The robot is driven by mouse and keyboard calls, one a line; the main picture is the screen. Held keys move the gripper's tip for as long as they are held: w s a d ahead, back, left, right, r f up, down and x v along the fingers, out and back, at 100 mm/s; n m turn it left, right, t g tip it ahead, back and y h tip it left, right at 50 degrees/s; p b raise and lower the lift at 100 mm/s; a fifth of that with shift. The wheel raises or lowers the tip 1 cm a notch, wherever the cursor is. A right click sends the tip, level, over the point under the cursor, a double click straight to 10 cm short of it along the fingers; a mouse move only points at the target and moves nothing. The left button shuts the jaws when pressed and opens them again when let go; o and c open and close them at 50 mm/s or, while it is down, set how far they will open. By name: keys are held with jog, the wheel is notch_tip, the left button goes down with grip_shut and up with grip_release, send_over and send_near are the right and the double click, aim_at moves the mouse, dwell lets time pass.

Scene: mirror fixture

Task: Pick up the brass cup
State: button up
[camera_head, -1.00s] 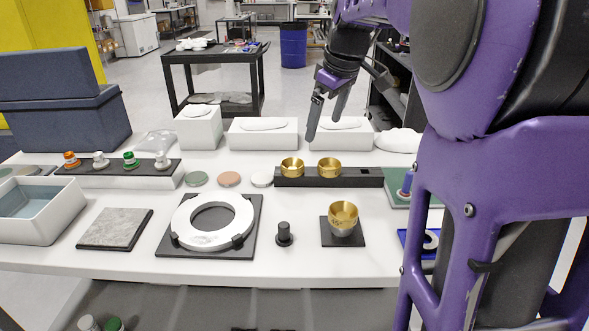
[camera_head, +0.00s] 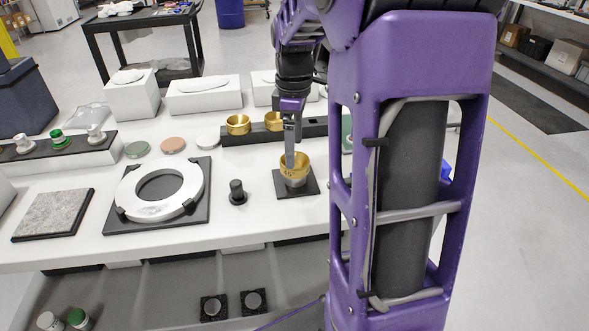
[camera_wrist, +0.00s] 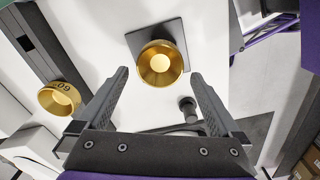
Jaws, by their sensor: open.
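A brass cup (camera_head: 301,171) with dark marks on its side sits upright on a black square pad (camera_head: 313,186) in the head view. In the wrist view this cup (camera_wrist: 161,64) lies between and just beyond my fingertips, its mouth facing the camera. My gripper (camera_head: 290,163) is above the cup, with a finger overlapping its rim in the head view. In the wrist view my gripper (camera_wrist: 160,76) is open and empty. Whether a finger touches the cup I cannot tell. Two more brass cups, a left one (camera_head: 238,124) and a right one (camera_head: 273,121), stand on a black rack (camera_head: 250,136) behind.
A black knobbed peg (camera_head: 237,190) stands left of the pad. A white ring (camera_head: 130,203) lies on a black plate further left, beside a grey stone tile (camera_head: 53,214). White boxes (camera_head: 205,97) stand behind the rack. Bare white table lies in front of the pad.

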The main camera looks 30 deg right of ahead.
jog(key=shift+f+b, duration=0.6)
jog(key=shift+f, duration=2.45)
jog(key=c, duration=1.2)
notch_tip(320, 180, up, 10)
jog(key=p, duration=0.2)
